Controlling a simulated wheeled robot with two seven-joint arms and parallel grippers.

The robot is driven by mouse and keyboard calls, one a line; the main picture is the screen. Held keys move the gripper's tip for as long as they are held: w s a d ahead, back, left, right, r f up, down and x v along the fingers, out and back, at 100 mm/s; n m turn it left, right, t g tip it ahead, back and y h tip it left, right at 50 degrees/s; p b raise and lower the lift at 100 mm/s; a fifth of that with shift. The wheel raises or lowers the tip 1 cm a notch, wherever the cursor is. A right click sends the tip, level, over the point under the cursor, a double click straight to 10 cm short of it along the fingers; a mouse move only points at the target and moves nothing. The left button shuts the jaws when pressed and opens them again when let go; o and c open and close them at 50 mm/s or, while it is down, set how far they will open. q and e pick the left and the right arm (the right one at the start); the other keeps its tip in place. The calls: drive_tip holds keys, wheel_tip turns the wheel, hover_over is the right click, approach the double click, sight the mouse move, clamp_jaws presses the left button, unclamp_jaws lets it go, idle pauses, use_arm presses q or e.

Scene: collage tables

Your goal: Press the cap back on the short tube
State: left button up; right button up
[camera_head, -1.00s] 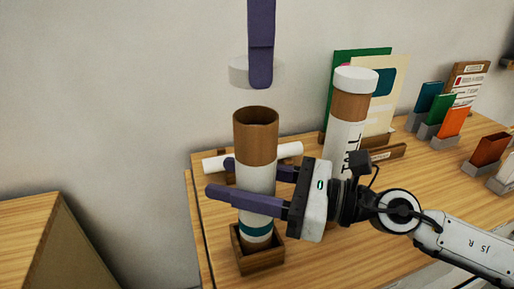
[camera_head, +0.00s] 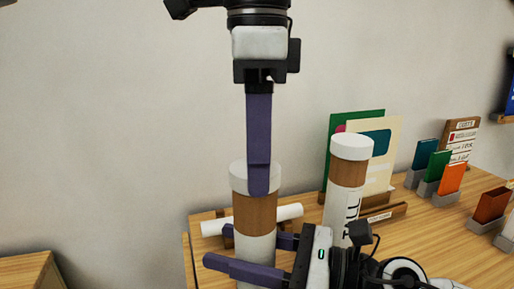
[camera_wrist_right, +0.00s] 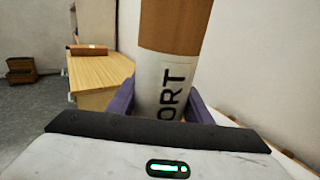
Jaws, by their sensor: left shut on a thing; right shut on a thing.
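The short tube (camera_head: 255,215) stands upright, brown at the top with a white label below. In the right wrist view the tube (camera_wrist_right: 173,75) shows the letters "ORT". My right gripper (camera_head: 216,247) comes from the right and is shut around the label part. My left gripper (camera_head: 258,188) points straight down from above, shut on the white cap (camera_head: 238,178). The cap sits at the tube's top and hides its mouth. I see no gap between them, but cannot tell how far the cap is pressed on. The tube's lower end is out of view.
A tall capped tube (camera_head: 346,175) stands close on the right, behind my right gripper. A white roll (camera_head: 287,213) lies behind the short tube. Folders (camera_head: 376,150) and small card holders (camera_head: 447,187) stand further right on the wooden table (camera_head: 430,240).

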use_arm(q)
drive_tip(key=shift+f, duration=0.55)
drive_tip(key=shift+f, duration=0.6)
drive_tip(key=o, duration=1.1)
drive_tip(key=shift+r, duration=3.7)
use_arm(e)
drive_tip(key=o, duration=1.6)
